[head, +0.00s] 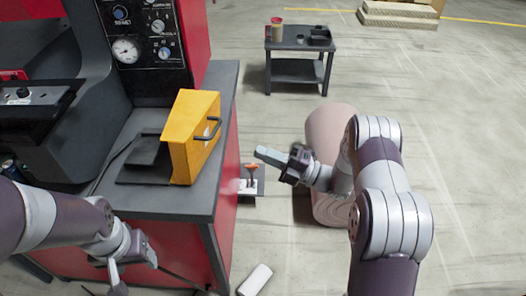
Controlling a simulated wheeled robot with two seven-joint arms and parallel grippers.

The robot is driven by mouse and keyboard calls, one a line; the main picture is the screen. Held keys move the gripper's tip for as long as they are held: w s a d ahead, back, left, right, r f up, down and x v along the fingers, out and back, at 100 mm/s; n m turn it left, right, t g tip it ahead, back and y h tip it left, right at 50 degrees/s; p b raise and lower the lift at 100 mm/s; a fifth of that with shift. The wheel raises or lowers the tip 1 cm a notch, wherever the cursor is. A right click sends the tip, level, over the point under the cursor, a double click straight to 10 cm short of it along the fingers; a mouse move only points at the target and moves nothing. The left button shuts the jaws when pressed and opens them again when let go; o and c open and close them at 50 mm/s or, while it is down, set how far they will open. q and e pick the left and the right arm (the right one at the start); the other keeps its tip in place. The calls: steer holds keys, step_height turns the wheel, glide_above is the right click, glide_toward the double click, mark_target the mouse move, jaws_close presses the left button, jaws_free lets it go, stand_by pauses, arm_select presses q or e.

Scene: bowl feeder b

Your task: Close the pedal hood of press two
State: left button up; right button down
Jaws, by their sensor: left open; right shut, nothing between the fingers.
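The yellow pedal hood (180,150) stands raised on the dark worktop of the press, with a dark bar handle (208,130) on its right face. The black pedal (148,150) and its base plate lie exposed to the left of the hood. My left gripper (130,272) is open at the lower left, in front of the worktop and apart from the hood. My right gripper (262,154) is shut and empty, over the floor to the right of the worktop, its fingers pointing left towards the hood but clear of it.
The press control panel (145,38) with gauge and knobs rises behind the worktop (222,95). A large pinkish rounded thing (325,124) stands behind my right arm. A small dark table (297,70) stands further back. A white object (255,280) lies on the floor.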

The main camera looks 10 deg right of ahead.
steer(key=p, duration=0.2)
glide_toward(199, 137)
steer(key=w, duration=0.1)
steer(key=w+a, duration=0.1)
steer(key=w, duration=0.1)
steer(key=w+r, duration=0.1)
steer(key=shift+w+a, duration=0.15)
steer(key=shift+a, duration=0.15)
